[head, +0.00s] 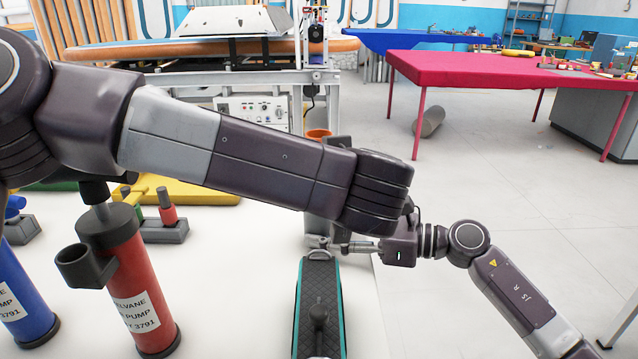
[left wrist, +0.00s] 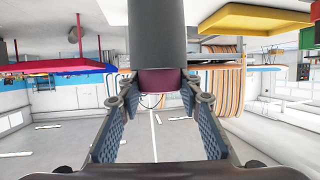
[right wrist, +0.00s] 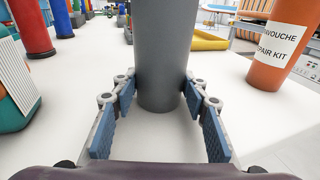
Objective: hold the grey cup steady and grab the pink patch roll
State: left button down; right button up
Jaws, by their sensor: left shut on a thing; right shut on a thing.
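The grey cup (head: 322,229) stands upright on the white table, mostly hidden behind my left arm in the head view. My right gripper (head: 338,246) is shut on it near its base; in the right wrist view the fingers (right wrist: 160,103) flank the tall grey cup (right wrist: 163,50). The left wrist view is upside down. There the pink patch roll (left wrist: 160,81), dark pink, sits between the fingers of my left gripper (left wrist: 160,95), which is shut on it. The grey cup (left wrist: 155,30) meets the roll there; whether the roll is fully out is unclear. The head view hides my left gripper.
An orange repair kit cylinder (right wrist: 275,45) stands near the grey cup. A black and teal item (head: 320,305) lies in front of it. A red pump (head: 135,285) and a blue pump (head: 22,300) stand left. A yellow tray (head: 205,190) lies behind. The table's right edge is close.

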pick_arm(q)
notch_tip(320, 180, up, 10)
jog(key=shift+f, duration=0.1)
dwell(0.4)
pick_arm(e)
jog(key=o, duration=0.9)
jog(key=shift+d, duration=0.1)
